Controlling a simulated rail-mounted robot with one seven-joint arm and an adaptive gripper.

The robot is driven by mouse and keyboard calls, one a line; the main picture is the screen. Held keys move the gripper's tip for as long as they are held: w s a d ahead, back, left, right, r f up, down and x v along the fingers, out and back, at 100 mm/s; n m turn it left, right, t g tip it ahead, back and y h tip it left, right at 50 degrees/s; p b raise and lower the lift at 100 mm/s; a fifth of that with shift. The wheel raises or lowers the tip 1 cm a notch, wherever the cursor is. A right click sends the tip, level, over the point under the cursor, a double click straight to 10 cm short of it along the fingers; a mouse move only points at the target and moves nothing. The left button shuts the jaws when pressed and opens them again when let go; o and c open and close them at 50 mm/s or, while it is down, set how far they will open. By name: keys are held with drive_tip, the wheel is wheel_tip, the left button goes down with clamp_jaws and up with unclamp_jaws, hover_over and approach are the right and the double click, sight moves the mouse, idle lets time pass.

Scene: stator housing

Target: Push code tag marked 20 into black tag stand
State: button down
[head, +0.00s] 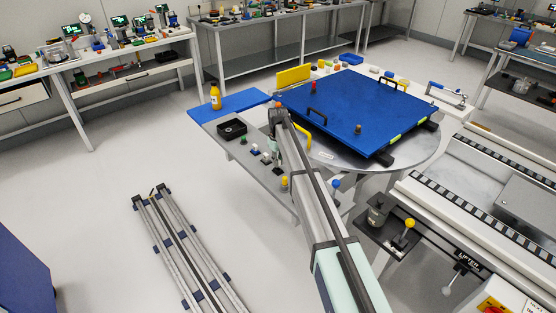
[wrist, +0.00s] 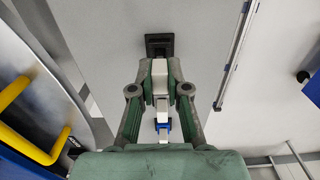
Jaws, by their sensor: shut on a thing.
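My gripper (wrist: 159,75) is shut on a pale block-like piece (wrist: 159,68), likely the code tag; no number is readable. In the wrist view a dark, squarish piece (wrist: 160,43) shows just past the fingertips. It may be the black tag stand, and I cannot tell whether it touches the held piece. In the head view my arm hides most of the gripper, which is over the grey bench at the blue plate's near left corner. Several small stands or tags (head: 255,150) stand in a row on the bench, left of my arm.
A large blue plate (head: 350,105) with black handles lies on the round metal table (head: 345,160). A yellow handle (wrist: 35,150) shows close on the wrist view's left.

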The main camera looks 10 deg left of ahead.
drive_tip(key=shift+s+f+b, duration=0.1)
drive_tip(key=shift+f+b, duration=0.4)
drive_tip(key=shift+f, duration=0.8)
idle(0.5)
drive_tip(key=c, duration=0.8)
unclamp_jaws()
drive_tip(key=shift+r+p, duration=0.95)
drive_tip(key=shift+r, duration=1.35)
drive_tip(key=shift+r, duration=0.15)
wheel_tip(320, 180, up, 12)
